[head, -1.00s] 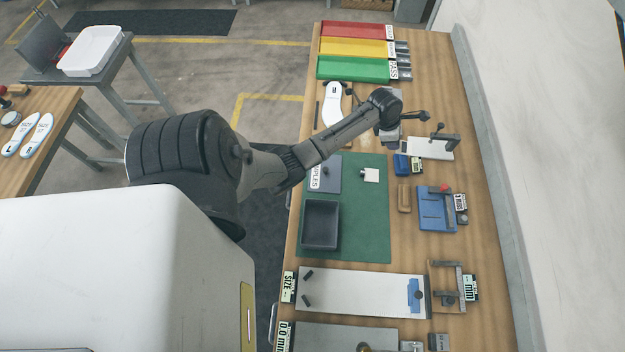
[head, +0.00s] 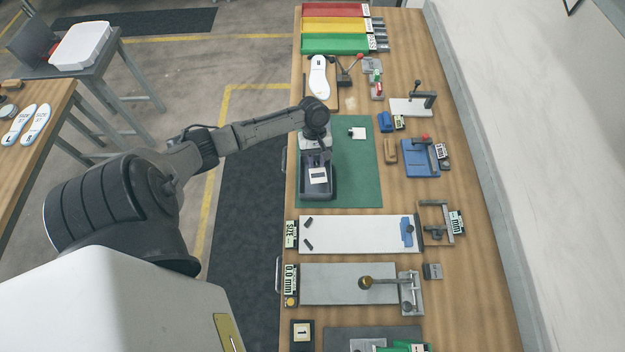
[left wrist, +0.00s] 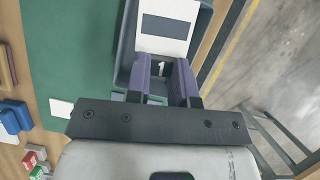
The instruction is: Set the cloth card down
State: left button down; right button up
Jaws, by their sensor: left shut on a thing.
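My left gripper (head: 319,163) points down over the dark grey tray (head: 330,191) on the green mat (head: 362,185). It is shut on the cloth card (head: 318,176), a white card with a dark rectangle. In the left wrist view the card (left wrist: 165,43) sits at the tips of the purple fingers (left wrist: 166,78), with a "1" showing between them. The tray (left wrist: 203,27) lies behind the card there. I cannot tell whether the card touches the tray's bottom. My right gripper is not in view.
A small white square (head: 357,133) lies on the mat's far part. A white insole (head: 318,76) and red, yellow and green (head: 335,44) bins are farther back. A blue fixture (head: 419,160) stands at right. A pale plate (head: 355,234) lies nearer than the mat.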

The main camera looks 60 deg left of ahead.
pick_arm(q)
jog(key=shift+m, duration=0.4)
jog(key=shift+s+d+f, duration=0.1)
jog(key=shift+f, duration=0.15)
jog(key=shift+m+g, duration=0.3)
jog(key=shift+m, duration=0.1)
notch_tip(320, 180, down, 10)
jog(key=shift+r+b, duration=0.15)
jog(key=shift+b, duration=0.45)
jog(key=c, duration=1)
grip_release()
jog(key=v, duration=1.2)
jog(key=shift+d, duration=0.1)
